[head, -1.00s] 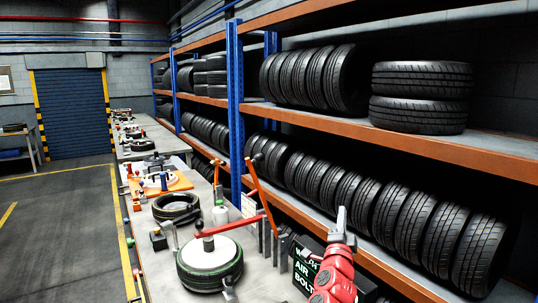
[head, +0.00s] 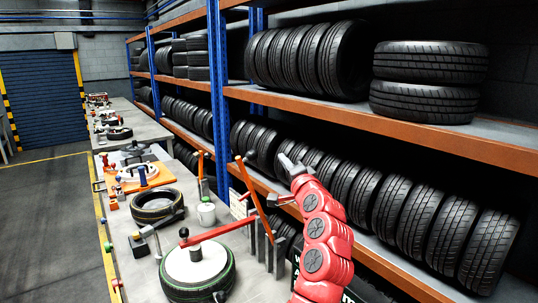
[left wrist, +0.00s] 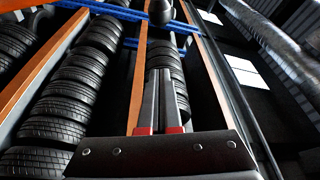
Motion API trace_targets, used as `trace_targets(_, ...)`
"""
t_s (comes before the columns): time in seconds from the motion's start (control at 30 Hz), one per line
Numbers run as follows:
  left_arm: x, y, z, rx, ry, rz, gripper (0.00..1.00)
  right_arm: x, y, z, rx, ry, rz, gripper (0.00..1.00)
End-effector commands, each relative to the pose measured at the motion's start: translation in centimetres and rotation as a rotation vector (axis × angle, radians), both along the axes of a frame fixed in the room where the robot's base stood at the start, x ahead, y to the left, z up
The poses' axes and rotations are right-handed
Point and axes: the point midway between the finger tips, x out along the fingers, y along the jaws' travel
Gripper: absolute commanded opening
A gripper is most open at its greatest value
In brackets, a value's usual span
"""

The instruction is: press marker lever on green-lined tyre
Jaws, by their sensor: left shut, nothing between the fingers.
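The green-lined tyre (head: 228,280) lies flat on the bench at bottom centre, with a white disc (head: 197,262) in it. An upright orange lever (head: 254,196) stands right of the tyre. I cannot tell which is the marker lever. My left gripper (head: 284,162) is above and right of the tyre, near the shelf, apart from the levers. In the left wrist view its fingers (left wrist: 160,80) are together and empty, pointing along the racking. My right gripper is out of view.
Orange shelves (head: 470,150) full of tyres run close along the right. Open floor (head: 45,230) lies left.

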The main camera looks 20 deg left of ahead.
Motion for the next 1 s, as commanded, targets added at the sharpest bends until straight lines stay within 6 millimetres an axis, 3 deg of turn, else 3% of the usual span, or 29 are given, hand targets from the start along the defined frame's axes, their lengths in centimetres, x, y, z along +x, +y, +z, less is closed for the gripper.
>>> trace_targets(0.3,3.7,2.6,0.9,0.001,0.003,0.001,0.00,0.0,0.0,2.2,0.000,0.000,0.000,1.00)
trace_targets(0.7,7.2,5.1,1.2,-0.002,0.000,0.003,0.00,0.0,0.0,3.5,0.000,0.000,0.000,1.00)
trace_targets(0.8,7.9,5.4,1.3,0.002,0.000,-0.003,0.00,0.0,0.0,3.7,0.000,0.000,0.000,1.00)
trace_targets(1.0,6.8,6.0,0.8,-0.001,-0.001,-0.001,0.00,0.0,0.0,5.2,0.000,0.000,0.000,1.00)
